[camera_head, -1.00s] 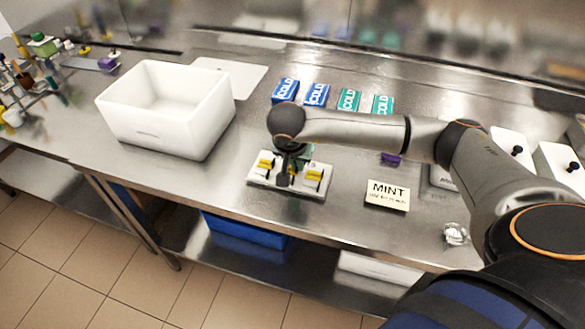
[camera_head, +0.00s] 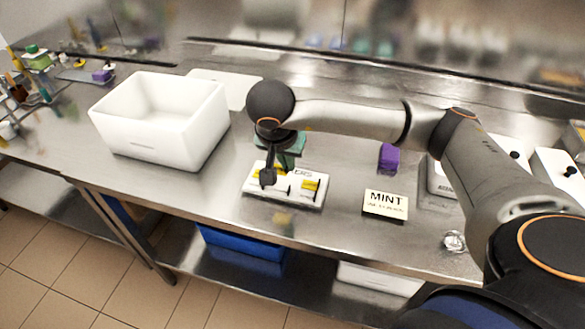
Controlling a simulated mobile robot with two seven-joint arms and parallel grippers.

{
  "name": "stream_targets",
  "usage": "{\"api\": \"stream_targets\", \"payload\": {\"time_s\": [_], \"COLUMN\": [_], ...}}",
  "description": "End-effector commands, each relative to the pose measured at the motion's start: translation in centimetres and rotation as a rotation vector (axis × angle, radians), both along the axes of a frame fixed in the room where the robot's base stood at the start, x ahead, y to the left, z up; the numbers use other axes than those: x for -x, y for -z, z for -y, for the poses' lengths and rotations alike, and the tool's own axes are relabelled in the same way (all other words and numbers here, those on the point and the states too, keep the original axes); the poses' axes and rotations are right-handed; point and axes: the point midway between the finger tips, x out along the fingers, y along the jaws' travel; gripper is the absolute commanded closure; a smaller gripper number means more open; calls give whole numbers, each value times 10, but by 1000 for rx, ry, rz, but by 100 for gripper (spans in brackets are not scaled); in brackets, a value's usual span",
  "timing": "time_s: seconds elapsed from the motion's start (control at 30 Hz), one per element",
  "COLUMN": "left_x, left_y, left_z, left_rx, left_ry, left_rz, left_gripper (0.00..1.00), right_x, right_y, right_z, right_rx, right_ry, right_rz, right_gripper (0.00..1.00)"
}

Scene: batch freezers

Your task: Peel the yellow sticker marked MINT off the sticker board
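The white sticker board (camera_head: 291,195) lies on the steel counter near its front edge, at the middle of the picture. Yellow stickers show on it: one at the right (camera_head: 311,185) and one at the left (camera_head: 257,172), the left one partly behind my gripper. Their print is too small to read. My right gripper (camera_head: 268,178) points down over the left part of the board. Its fingertips are dark and small, and I cannot tell whether they are apart or hold anything. A white card reading MINT (camera_head: 386,204) lies to the right of the board. My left gripper is out of view.
A white open bin (camera_head: 165,118) stands left of the board, with a pale flat sheet (camera_head: 222,88) behind it. A purple block (camera_head: 389,157) and a clear crumpled item (camera_head: 454,241) lie to the right. Bare counter lies between bin and board.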

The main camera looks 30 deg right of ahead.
Motion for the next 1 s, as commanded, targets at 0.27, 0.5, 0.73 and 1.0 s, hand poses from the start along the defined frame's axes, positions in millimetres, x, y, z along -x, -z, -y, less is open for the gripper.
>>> {"api": "stream_targets", "payload": {"time_s": [0.27, 0.5, 0.73, 1.0], "left_x": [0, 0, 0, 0], "left_y": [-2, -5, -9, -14], "left_z": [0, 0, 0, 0], "left_rx": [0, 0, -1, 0], "left_ry": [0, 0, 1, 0], "left_rz": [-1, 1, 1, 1], "left_gripper": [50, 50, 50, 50], "right_x": [40, 58, 62, 62], "right_y": [-40, -50, -56, -64], "right_z": [-53, -74, -78, -78], "right_rx": [2, -1, -1, -1], "right_ry": [-6, -2, 1, 1], "right_rz": [6, 2, 1, 0], "right_gripper": [100, 100, 100, 100]}}
